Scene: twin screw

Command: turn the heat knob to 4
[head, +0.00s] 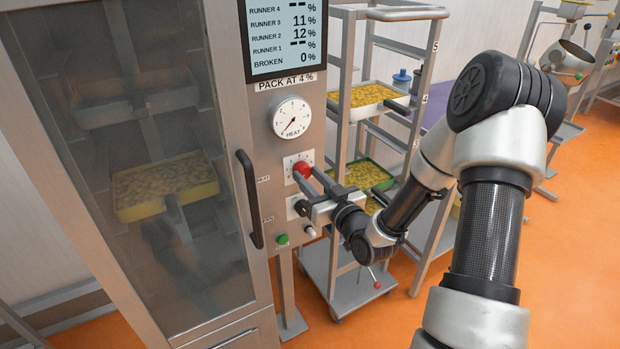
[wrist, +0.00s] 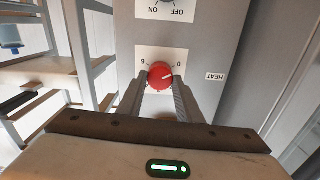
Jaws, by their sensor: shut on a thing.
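The red heat knob (head: 302,168) sits on a white plate on the cabinet's front column, beside a HEAT label. In the wrist view the knob (wrist: 160,74) appears upside down, with scale end figures beside it that read as 0 at right and 6 at left. A pale mark on the knob points toward the 0 side. My gripper (head: 307,176) reaches in from the right, its two fingers closed on opposite sides of the knob. In the wrist view the fingertips (wrist: 162,80) touch the knob's sides. The middle scale figures are not legible.
Above the knob is a round HEAT gauge (head: 291,117), its needle at lower left, and a screen (head: 285,35). Below are an ON/OFF switch (wrist: 170,5) and a green button (head: 282,239). The black door handle (head: 249,199) is to the left. A rack of trays (head: 364,96) stands right.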

